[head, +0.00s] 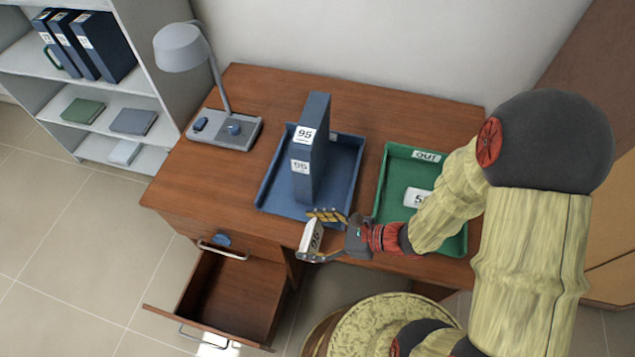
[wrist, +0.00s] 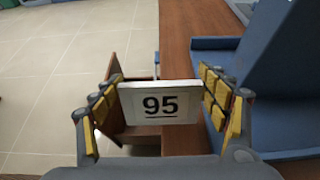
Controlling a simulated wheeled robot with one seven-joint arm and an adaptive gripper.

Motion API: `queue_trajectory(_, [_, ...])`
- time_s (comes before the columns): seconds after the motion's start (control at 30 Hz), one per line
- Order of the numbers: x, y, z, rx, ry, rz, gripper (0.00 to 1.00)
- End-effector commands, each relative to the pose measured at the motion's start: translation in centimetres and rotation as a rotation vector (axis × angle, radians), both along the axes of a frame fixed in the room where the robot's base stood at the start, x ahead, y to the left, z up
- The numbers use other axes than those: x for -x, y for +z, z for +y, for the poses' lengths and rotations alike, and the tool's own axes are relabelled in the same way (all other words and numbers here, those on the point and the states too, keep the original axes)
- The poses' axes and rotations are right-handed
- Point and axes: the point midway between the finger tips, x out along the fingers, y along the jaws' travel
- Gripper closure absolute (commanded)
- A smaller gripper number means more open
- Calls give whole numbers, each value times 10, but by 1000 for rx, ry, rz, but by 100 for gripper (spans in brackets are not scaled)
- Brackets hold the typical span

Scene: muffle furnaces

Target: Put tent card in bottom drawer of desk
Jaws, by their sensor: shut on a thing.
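In the wrist view the open drawer (wrist: 126,139) is partly hidden behind the card.
A blue tray (head: 270,203) holds an upright blue binder (head: 318,140) labelled 95. A green OUT tray (head: 385,190) holds another white card. A lamp (head: 183,50) stands at the back left. A round stool (head: 385,320) is below my arm. Floor left of the drawer is clear.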

Motion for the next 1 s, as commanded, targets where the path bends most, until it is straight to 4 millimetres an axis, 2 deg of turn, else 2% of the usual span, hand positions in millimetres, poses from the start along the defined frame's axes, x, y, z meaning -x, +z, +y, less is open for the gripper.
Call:
queue_trajectory(0.6, [-138, -2, -50, 2, -3, -2, 50])
queue_trajectory(0.8, [-160, -1, -58, 2, -4, -1, 50])
queue_trajectory(0.9, [-162, -3, -59, 1, -4, 1, 50])
queue_trajectory(1.0, [-161, -15, -59, 1, -3, 2, 50])
